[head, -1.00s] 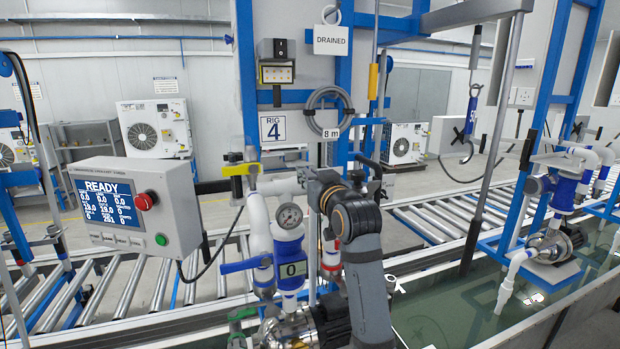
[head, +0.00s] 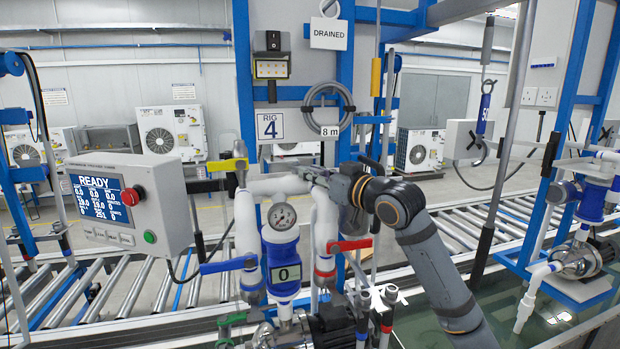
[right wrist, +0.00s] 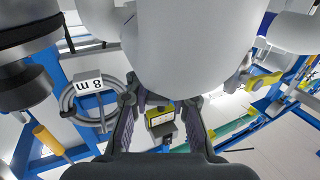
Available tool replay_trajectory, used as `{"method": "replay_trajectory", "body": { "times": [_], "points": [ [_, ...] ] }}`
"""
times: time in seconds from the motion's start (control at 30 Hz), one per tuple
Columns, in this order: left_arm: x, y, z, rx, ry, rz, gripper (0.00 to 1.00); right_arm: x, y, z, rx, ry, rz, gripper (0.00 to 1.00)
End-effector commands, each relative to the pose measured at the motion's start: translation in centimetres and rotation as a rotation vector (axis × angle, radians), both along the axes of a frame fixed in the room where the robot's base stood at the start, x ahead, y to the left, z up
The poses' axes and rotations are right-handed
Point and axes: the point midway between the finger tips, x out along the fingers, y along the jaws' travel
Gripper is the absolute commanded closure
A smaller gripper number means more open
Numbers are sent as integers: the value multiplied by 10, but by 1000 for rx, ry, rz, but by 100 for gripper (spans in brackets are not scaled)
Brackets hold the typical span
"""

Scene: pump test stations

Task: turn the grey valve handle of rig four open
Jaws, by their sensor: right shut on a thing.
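Rig four's pump station stands in the middle of the head view, with its "RIG 4" label (head: 270,126). My right gripper (head: 318,176) is at the top of the white pipework, beside the upright pipe (head: 326,220) and above the red handle. It is shut on what looks like the grey valve handle, which its fingers and the pipe mostly hide. In the right wrist view my gripper (right wrist: 161,108) lies behind a large white pipe (right wrist: 190,45), so the grip itself is hard to see. My left gripper is not in view.
A control box reading READY (head: 97,196) stands left. A "DRAINED" sign (head: 328,33) hangs above.

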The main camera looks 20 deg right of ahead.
Motion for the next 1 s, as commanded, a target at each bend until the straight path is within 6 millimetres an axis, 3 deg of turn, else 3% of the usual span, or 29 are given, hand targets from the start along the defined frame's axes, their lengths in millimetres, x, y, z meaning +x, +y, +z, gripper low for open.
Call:
{"method": "replay_trajectory", "body": {
  "times": [0.13, 0.3, 0.33, 0.5, 0.83, 1.0],
  "points": [
    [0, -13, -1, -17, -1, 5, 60, 1, -4, -2, -4, 5, -10, 100],
    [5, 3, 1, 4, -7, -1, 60, 1, -3, -1, -4, 5, -8, 100],
    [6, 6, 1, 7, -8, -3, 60, 1, -3, -1, -4, 5, -8, 77],
    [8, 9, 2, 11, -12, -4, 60, 1, -3, -2, -4, 5, -8, 55],
    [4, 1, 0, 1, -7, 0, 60, 1, -3, 3, -3, 4, -8, 55],
    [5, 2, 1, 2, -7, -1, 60, 1, -3, 35, -1, -1, -7, 55]
  ]
}}
